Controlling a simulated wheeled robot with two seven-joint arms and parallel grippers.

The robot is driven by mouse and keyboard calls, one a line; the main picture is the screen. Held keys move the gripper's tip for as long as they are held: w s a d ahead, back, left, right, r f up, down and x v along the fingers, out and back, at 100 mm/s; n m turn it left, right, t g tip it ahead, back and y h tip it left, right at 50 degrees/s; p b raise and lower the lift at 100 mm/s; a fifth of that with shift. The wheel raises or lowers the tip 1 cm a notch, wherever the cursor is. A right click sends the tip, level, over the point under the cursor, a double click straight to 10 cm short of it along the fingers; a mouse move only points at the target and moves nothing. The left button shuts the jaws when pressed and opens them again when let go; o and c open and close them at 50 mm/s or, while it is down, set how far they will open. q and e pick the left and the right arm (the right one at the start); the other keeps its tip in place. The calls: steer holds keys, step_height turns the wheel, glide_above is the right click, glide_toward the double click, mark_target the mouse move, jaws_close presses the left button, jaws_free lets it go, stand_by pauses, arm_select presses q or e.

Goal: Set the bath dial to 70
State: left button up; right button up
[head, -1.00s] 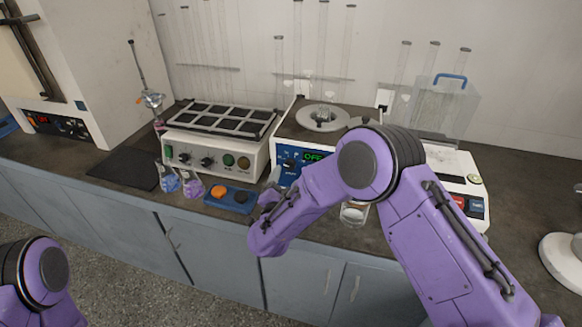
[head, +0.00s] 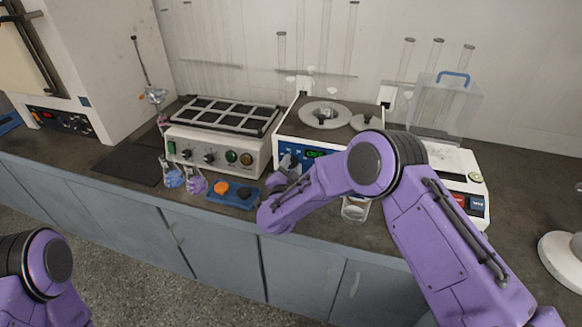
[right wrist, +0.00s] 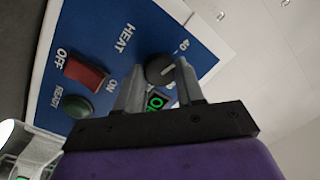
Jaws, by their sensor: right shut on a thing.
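The bath (head: 352,118) is a white box with round metal lids on top and a blue front panel. In the right wrist view, its blue panel (right wrist: 118,22) shows the words HEAT, OFF and ON and a "40" mark by the dark round bath dial (right wrist: 160,70). My right gripper (right wrist: 157,76) has its two fingers on either side of the dial and is shut on it. In the head view, my right gripper (head: 288,168) is at the panel, partly hidden by its arm. A green display (right wrist: 155,103) is partly hidden. My left gripper is out of view.
A red rocker switch (right wrist: 86,73) and a green button (right wrist: 76,106) sit beside the dial. A shaker (head: 221,138) stands left of the bath, with small flasks and a blue tray (head: 233,194) in front. A glass beaker (head: 355,208) stands near the counter's front edge.

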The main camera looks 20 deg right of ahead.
steer(key=shift+f+m+b, duration=0.25)
steer(key=shift+m+b, duration=0.65)
steer(key=shift+b, duration=0.2)
steer(key=m+b, duration=0.4)
steer(key=b, duration=0.1)
steer(key=m+h+b, duration=0.1)
steer(key=m+b, duration=0.4)
steer(key=m+h+b, duration=0.1)
steer(key=m+b, duration=0.4)
steer(key=b, duration=0.1)
steer(key=shift+a+f, duration=0.1)
steer(key=shift+f, duration=0.3)
steer(key=m+b, duration=0.7)
steer(key=b, duration=0.1)
steer(key=m+g+h+b, duration=0.1)
steer(key=m+b, duration=0.5)
steer(key=b, duration=0.2)
steer(key=shift+w+a+m, duration=0.15)
steer(key=shift+a+m, duration=0.05)
steer(key=shift+m, duration=0.2)
steer(key=shift+r+m+g+b, duration=0.3)
steer(key=shift+m+b, duration=0.9)
steer(key=shift+b, duration=0.2)
steer(key=o, duration=1)
steer(key=shift+r, duration=0.1)
steer(key=shift+o, duration=0.2)
